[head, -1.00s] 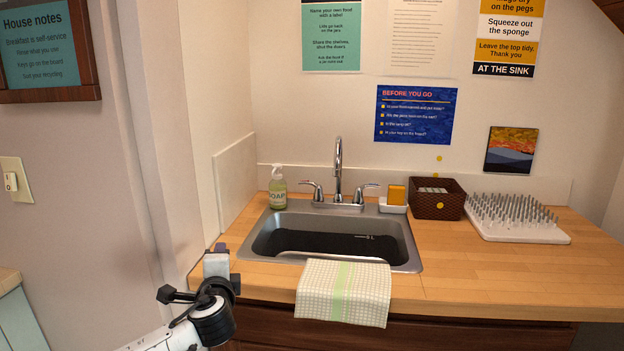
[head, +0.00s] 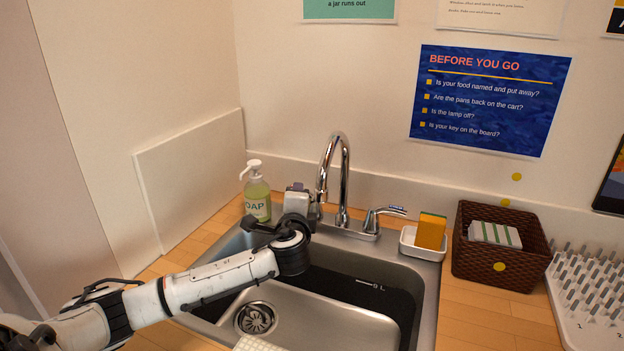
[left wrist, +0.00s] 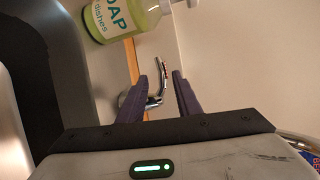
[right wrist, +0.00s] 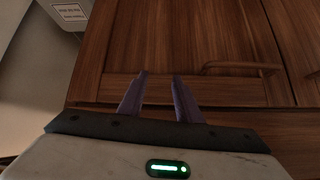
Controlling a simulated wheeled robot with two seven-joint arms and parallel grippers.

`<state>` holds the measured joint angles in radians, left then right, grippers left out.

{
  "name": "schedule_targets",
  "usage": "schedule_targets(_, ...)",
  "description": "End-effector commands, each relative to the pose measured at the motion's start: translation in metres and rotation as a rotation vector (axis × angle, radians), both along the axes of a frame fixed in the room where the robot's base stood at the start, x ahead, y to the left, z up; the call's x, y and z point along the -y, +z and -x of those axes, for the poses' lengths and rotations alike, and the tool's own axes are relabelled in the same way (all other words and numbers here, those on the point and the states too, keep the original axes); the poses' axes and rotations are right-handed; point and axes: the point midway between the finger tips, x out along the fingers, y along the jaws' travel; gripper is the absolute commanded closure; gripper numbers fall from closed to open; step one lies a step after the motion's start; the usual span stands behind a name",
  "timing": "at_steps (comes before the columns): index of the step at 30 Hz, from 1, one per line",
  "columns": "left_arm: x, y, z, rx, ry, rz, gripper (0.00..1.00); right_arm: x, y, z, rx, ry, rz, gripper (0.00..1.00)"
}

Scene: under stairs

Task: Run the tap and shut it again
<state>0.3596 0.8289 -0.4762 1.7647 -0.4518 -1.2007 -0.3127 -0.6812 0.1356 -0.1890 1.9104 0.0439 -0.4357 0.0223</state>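The chrome tap (head: 344,180) stands at the back of the steel sink (head: 428,300), with a curved spout and a lever handle on the right (head: 384,213). No water shows at the spout. My left gripper (head: 297,192) is at the tap's left side and hides the left handle in the head view. In the left wrist view, the left handle (left wrist: 157,80) shows between the open fingers of my left gripper (left wrist: 162,82), with a gap beside it; contact cannot be told. My right gripper (right wrist: 160,78) is open and empty in front of wooden cabinet fronts (right wrist: 180,50).
A soap bottle (head: 257,195) stands close left of my left gripper and also shows in the left wrist view (left wrist: 122,15). Right of the tap are a sponge (head: 431,231) in a white holder (head: 420,251), a brown basket (head: 495,268) and a peg rack (head: 590,310).

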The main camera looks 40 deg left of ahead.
Motion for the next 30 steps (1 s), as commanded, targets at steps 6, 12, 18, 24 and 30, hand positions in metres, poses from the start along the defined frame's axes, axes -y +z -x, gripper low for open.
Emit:
schedule_targets(6,-0.023,-0.004,-0.026,0.0,0.004,-0.001,0.69,-0.001,-0.001,0.007,-0.015,0.002,0.0,0.69)
schedule_targets(12,-0.044,-0.01,-0.051,0.001,0.003,0.001,0.69,-0.001,0.0,0.007,-0.016,0.002,0.0,0.69)
schedule_targets(18,-0.057,-0.015,-0.068,0.0,0.001,0.001,0.69,-0.001,0.0,0.006,-0.014,0.002,0.0,0.69)
schedule_targets(24,-0.062,-0.016,-0.073,0.001,0.0,0.001,0.69,-0.001,0.002,0.004,-0.008,0.002,-0.001,0.69)
schedule_targets(30,-0.062,-0.016,-0.073,0.001,-0.001,0.001,0.69,-0.001,0.003,0.002,-0.003,0.002,-0.001,0.69)
